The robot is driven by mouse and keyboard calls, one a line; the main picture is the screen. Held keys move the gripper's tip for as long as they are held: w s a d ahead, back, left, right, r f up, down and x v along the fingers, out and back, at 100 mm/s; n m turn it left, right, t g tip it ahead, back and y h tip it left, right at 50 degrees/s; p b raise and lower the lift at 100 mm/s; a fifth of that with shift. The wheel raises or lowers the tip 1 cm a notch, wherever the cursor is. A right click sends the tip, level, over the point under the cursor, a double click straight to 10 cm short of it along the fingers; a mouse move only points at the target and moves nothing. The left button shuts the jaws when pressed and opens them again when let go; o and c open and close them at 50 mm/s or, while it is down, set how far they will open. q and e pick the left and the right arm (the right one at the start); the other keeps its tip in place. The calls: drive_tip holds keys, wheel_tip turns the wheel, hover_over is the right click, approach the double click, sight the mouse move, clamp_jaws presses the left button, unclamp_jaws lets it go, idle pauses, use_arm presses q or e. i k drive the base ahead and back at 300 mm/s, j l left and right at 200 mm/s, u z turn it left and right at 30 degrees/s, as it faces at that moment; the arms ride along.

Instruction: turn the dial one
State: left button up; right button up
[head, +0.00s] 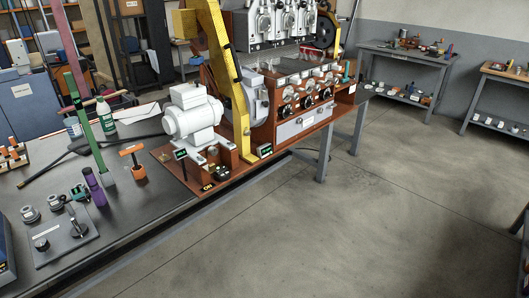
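The brown sample roaster (300,128) stands on the dark bench. Its front has a row of black dials, with a left dial (285,109), a middle dial (306,102) and a right dial (326,94). No label saying which is dial one can be read. A black knob (222,172) sits low on the base in front of the white motor (193,114). A small plate with knobs (62,250) lies at the bench's near left. The dial settings are too small to read. Neither of my grippers is in view.
On the bench (140,205) stand a purple bottle (94,187), a green post (92,130), an orange-handled tool (132,160) and a white-and-green bottle (105,117). A yellow beam (228,75) rises before the roaster. The grey floor (330,220) is clear at front right.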

sight(295, 96)
drive_tip(key=i+l, duration=0.25)
drive_tip(key=i+l+u, duration=0.1)
drive_tip(key=i+l, duration=0.15)
drive_tip(key=l, duration=0.2)
drive_tip(key=i+l, duration=0.2)
drive_tip(key=l, duration=0.15)
drive_tip(key=i+l+u, duration=0.15)
drive_tip(key=l, duration=0.25)
drive_tip(key=i+l, duration=0.3)
drive_tip(key=l+u, duration=0.05)
drive_tip(key=l, duration=0.05)
